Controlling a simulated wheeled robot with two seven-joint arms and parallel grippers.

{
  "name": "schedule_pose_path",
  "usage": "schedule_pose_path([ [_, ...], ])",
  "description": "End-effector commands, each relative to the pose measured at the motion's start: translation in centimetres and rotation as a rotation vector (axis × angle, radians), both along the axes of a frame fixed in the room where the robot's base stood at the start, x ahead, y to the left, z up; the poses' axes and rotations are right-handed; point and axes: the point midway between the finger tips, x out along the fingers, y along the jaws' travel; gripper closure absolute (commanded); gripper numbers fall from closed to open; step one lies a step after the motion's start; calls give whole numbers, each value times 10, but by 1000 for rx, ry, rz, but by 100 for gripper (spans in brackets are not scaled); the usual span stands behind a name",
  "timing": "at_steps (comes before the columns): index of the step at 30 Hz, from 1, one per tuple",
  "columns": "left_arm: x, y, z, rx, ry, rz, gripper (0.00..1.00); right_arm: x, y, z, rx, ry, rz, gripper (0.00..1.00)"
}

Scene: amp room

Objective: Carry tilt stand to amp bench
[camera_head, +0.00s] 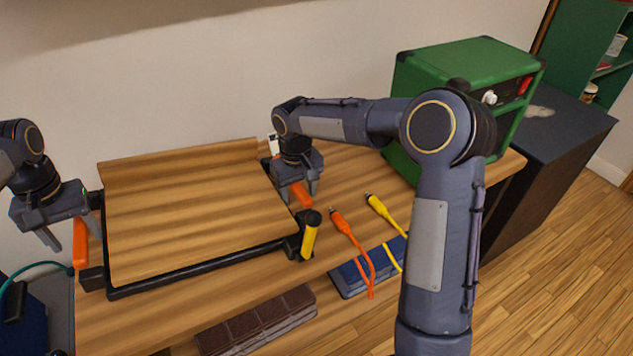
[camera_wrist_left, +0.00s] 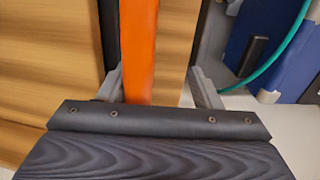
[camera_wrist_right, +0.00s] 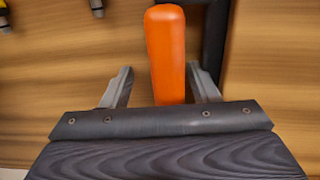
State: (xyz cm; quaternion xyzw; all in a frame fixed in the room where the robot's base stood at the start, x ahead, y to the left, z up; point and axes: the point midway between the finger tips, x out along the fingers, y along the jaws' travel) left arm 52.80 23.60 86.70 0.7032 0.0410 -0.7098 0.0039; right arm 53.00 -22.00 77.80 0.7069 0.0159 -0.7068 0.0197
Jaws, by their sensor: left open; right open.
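The tilt stand is a black frame (camera_head: 200,270) with a tilted wooden panel (camera_head: 195,205), resting on the wooden bench top (camera_head: 130,318). It has an orange handle on each side and a yellow lever (camera_head: 309,236) at its front right corner. My left gripper (camera_head: 74,234) is open, with its fingers on either side of the left orange handle (camera_head: 80,246); the left wrist view shows this handle (camera_wrist_left: 138,50) between the apart fingers. My right gripper (camera_head: 299,191) is open around the right orange handle (camera_head: 301,197), which also shows between the fingers in the right wrist view (camera_wrist_right: 166,50).
A green amp (camera_head: 455,65) stands at the back right, beside a dark cabinet (camera_head: 560,125). Orange (camera_head: 350,235) and yellow (camera_head: 385,212) cables lie by a blue pedal (camera_head: 352,274). A brown ridged block (camera_head: 258,320) is at the front. A teal cable (camera_head: 30,268) is at the left.

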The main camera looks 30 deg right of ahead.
Motion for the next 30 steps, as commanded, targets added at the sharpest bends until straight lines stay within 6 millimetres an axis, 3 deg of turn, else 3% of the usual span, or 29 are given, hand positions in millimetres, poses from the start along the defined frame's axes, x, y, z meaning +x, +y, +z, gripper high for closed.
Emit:
schedule_pose_path([
  [1, 4, -17, 10, -51, -29, -3, 28, -3, 9, -2, 13, 11, 14, 31],
  [8, 4, -17, 10, -51, -29, -2, 28, -3, 10, 2, 14, 9, 16, 31],
  [21, 3, -18, 7, -50, -21, -8, 28, 1, 8, 65, 10, -2, 13, 31],
  [30, 2, -18, 6, -49, -16, -10, 28, 2, 7, 81, 10, -3, 11, 31],
])
